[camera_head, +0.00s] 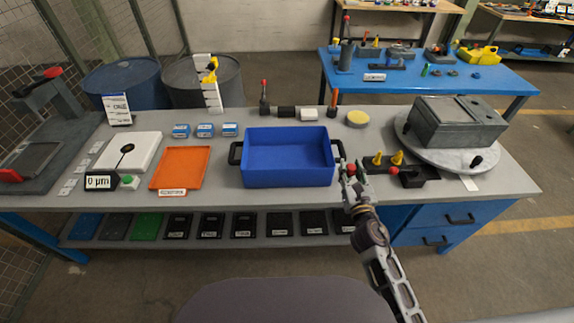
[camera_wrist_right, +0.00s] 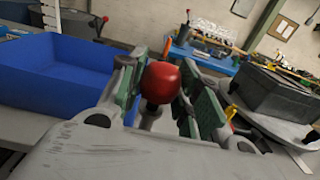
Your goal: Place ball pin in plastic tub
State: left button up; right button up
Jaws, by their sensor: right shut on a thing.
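The ball pin (camera_wrist_right: 160,83) has a red ball head and a grey shank; it stands upright between the fingers of my right gripper (camera_wrist_right: 158,105), which is shut on it. In the head view the red ball (camera_head: 351,168) shows at the tip of the right gripper (camera_head: 353,176), just right of the plastic tub. The blue plastic tub (camera_head: 289,176) has black side handles and looks empty; it also shows at the left of the right wrist view (camera_wrist_right: 50,92). My left gripper is not in view.
A dark holder (camera_head: 405,178) with yellow pins and another red ball sits just right of the gripper. A grey box (camera_head: 455,122) stands on a round turntable further right. An orange tray (camera_head: 183,168) lies left of the tub. Small tools stand behind the tub.

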pick_arm(q)
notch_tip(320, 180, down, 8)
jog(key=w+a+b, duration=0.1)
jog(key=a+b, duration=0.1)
jog(key=b, duration=0.5)
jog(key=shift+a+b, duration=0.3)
jog(key=shift+b, duration=0.05)
pick_arm(e)
jog(key=w+a+r+n+y, duration=0.2)
jog(key=w+a+y, duration=0.1)
jog(key=w+a, duration=0.5)
jog(key=w+a+r+n+g+y, duration=0.1)
jog(key=w+a+r+n+y, duration=0.1)
jog(key=w+a, duration=0.6)
jog(key=shift+r+y, duration=0.45)
jog(key=shift+y, duration=0.45)
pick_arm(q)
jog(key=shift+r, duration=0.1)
pick_arm(e)
jog(key=shift+a, duration=0.1)
pick_arm(q)
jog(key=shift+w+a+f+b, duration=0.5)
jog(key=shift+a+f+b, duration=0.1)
jog(key=shift+b, duration=0.05)
pick_arm(e)
notch_tip(320, 180, down, 6)
jog(key=shift+f+n, duration=0.15)
jog(key=shift+n, duration=0.15)
